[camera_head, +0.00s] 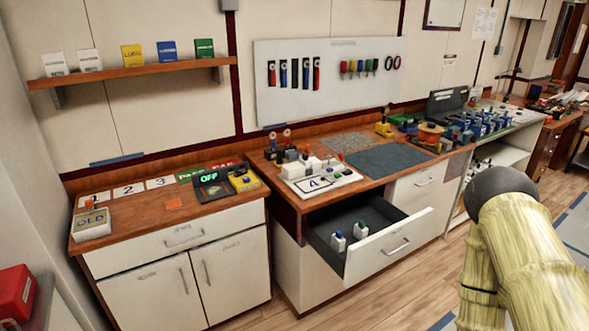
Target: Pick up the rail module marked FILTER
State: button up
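No marking FILTER is readable on anything in this view. Several white block-shaped pieces (304,167) stand on a white board marked 4 (322,184) on the counter above. I cannot tell which of these, if any, is the FILTER module. Part of my yellow-striped arm with a dark rounded joint shows at the right. My gripper is not in view.
The drawer juts out from the middle cabinet. A lower counter (150,220) at left holds a box marked OLD (91,224), numbered cards and a device reading OFF (211,186). A grey mat (388,161) lies on the middle counter. Floor (385,300) before the cabinets is clear.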

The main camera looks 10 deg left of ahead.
aim_at(304, 161)
jog(key=u, duration=0.7)
jog(key=i, duration=0.65)
jog(key=u, duration=0.85)
jog(key=i, duration=0.9)
jog(key=z, duration=0.7)
jog(key=i, duration=0.75)
jog(key=z, duration=0.65)
